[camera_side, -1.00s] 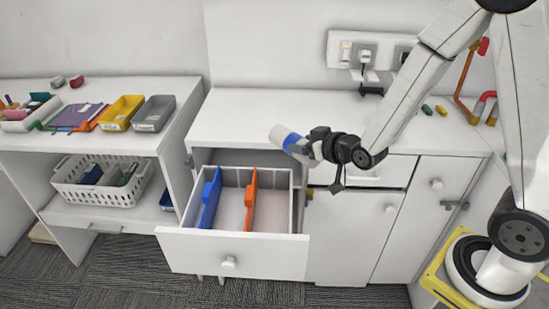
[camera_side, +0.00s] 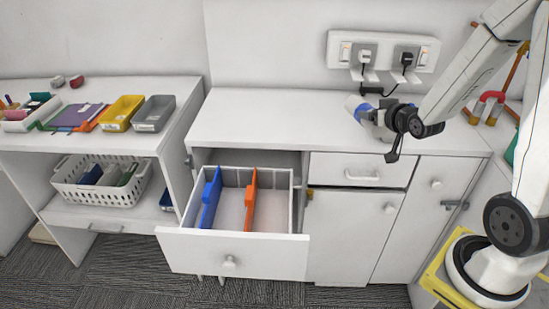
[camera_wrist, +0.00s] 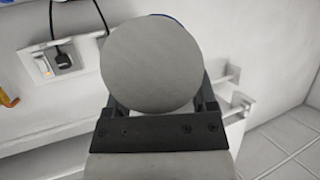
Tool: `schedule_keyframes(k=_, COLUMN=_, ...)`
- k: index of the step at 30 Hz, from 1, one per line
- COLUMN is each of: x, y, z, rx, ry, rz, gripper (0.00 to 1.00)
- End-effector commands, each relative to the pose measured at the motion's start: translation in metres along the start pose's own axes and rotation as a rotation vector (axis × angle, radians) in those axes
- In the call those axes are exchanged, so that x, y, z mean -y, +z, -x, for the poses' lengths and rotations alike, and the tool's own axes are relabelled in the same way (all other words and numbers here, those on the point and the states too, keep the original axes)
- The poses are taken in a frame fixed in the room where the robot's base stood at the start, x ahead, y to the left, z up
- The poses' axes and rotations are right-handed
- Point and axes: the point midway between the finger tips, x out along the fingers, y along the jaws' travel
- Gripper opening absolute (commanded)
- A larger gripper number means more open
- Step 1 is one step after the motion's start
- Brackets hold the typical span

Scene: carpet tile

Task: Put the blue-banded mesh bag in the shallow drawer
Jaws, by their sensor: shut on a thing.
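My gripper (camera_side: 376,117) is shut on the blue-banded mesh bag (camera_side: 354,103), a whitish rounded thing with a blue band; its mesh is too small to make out. I hold it tilted over the right part of the white counter, below the wall sockets. In the wrist view its round grey end (camera_wrist: 150,65) fills the space between the fingers, with a sliver of blue behind. An open drawer (camera_side: 270,247) stands pulled out at the left of the cabinet, with a blue divider and an orange divider inside. A shut, low-fronted drawer (camera_side: 335,170) lies to its right.
The white counter (camera_side: 270,120) is bare at its left and middle. Wall sockets (camera_side: 383,50) with plugs and cords are behind my gripper. A shelf at the left holds a yellow tray (camera_side: 122,112), a grey tray (camera_side: 153,113) and a white basket (camera_side: 100,190).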

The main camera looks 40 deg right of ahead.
Motion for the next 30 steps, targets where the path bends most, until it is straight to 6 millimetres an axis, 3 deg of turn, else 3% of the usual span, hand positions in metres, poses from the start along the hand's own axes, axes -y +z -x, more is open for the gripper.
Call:
schedule_keyframes(k=9, x=-0.080, y=-0.005, z=0.024, rx=-0.001, ry=0.160, rz=-0.062, gripper=0.15)
schedule_keyframes(k=18, x=-0.141, y=-0.004, z=0.055, rx=0.000, ry=0.294, rz=-0.111, gripper=0.15)
schedule_keyframes(k=24, x=-0.162, y=-0.002, z=0.068, rx=0.001, ry=0.344, rz=-0.129, gripper=0.15)
schedule_keyframes(k=30, x=-0.167, y=-0.002, z=0.072, rx=0.002, ry=0.355, rz=-0.133, gripper=0.15)
